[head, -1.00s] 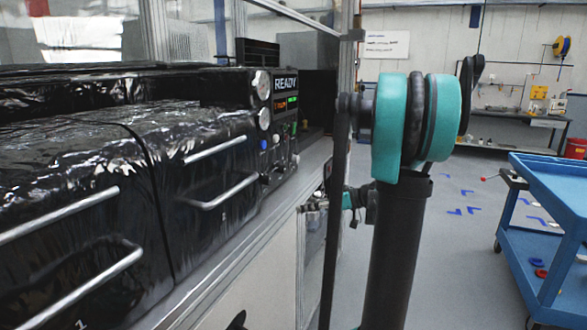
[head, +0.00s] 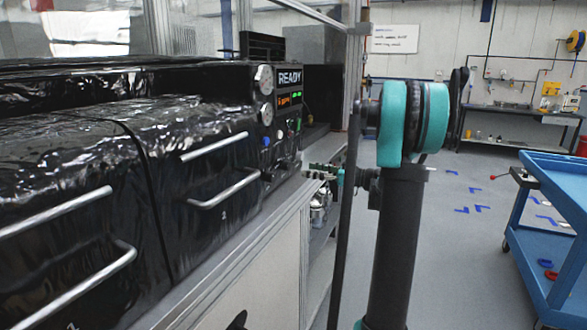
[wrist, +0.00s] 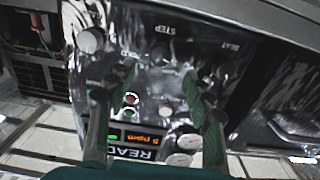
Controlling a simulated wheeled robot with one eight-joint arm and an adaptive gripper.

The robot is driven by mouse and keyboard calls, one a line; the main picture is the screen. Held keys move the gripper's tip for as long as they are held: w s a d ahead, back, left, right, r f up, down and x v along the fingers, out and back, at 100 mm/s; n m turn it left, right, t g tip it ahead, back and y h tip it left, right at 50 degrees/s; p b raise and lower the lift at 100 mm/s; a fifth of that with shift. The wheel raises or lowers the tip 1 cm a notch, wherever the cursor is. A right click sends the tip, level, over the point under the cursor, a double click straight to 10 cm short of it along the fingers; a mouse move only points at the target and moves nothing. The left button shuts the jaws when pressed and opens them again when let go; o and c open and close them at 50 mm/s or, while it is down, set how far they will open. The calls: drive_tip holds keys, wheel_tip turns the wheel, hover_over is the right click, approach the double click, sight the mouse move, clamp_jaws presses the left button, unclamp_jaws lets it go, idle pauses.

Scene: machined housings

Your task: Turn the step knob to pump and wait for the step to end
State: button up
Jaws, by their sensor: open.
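The control panel (head: 287,120) is on the right end of the black machine. Its display (head: 289,77) reads READY. In the wrist view the panel is upside down, with the display (wrist: 135,153) at the bottom and a STEP label (wrist: 171,29) near the top. A dark knob (wrist: 158,53) sits close to that label; its pointer and setting are too small to read.
Two round gauges (head: 264,78) and small lit readouts (head: 290,98) are on the panel. A pale round knob (wrist: 90,40) shows in the wrist view. Bar handles (head: 225,190) stick out from the machine's front.

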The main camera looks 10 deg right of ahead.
sight(290, 166)
drive_tip(key=x, duration=0.7)
drive_tip(key=shift+w+a, duration=0.2)
drive_tip(key=shift+a, duration=0.15)
drive_tip(key=c, duration=1.2)
